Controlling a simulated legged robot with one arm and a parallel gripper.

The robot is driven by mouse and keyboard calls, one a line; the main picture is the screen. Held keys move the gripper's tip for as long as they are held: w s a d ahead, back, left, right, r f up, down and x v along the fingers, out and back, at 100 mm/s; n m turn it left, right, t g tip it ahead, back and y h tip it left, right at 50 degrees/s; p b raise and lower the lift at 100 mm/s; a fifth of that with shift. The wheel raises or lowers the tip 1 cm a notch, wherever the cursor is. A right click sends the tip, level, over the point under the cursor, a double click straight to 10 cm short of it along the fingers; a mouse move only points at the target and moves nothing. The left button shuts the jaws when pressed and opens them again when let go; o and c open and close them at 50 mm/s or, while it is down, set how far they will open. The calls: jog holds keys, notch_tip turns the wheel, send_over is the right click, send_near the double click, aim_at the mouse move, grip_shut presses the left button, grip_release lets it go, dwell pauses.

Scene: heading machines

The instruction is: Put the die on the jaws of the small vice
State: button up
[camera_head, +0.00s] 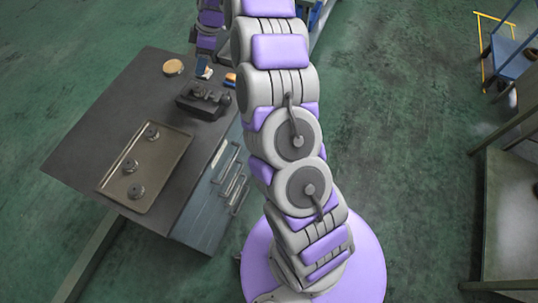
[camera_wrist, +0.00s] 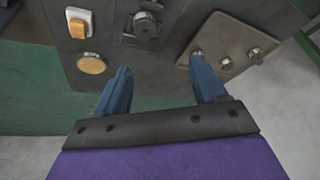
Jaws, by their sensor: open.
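Several small round metal pieces that look like dies sit apart on a tan tray (camera_head: 170,165): one at the back (camera_head: 151,132), one in the middle (camera_head: 130,166), one in front (camera_head: 136,191). Which one is the task's die I cannot tell. The small dark vice (camera_head: 203,101) stands on the table behind the tray; in the wrist view the vice (camera_wrist: 146,26) is at the top, its jaws hard to make out. My gripper (camera_wrist: 160,68) is open and empty, its blue fingers spread, with the tray (camera_wrist: 222,30) beyond the right finger.
A dark table (camera_head: 95,125) with drawers below carries everything. A round tan disc (camera_head: 173,67) lies at its back; an orange and white item (camera_wrist: 80,22) is beside it in the wrist view. A blue cart (camera_head: 510,55) stands far right. Green floor is open between.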

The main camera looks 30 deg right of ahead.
jog(key=s+a+r+m+g+h, duration=0.1)
jog(key=s+a+r+m, duration=0.3)
jog(key=s, duration=0.7)
jog(key=s+a+r+m+g, duration=0.1)
jog(key=s+a+r, duration=0.2)
jog(key=s+r, duration=0.5)
jog(key=s+d+f+m+h, duration=0.1)
jog(key=s+m, duration=0.1)
jog(key=s, duration=0.8)
jog(key=s+d+f+m+h, duration=0.1)
jog(key=s+m, duration=0.2)
jog(key=s, duration=0.7)
jog(key=s+d+f+m+g+h, duration=0.1)
jog(key=s+m, duration=0.2)
jog(key=s, duration=0.7)
jog(key=shift+s+d+f, duration=0.2)
notch_tip(320, 180, down, 3)
jog(key=b, duration=0.2)
jog(key=shift+r+b, duration=0.2)
jog(key=shift+b, duration=0.1)
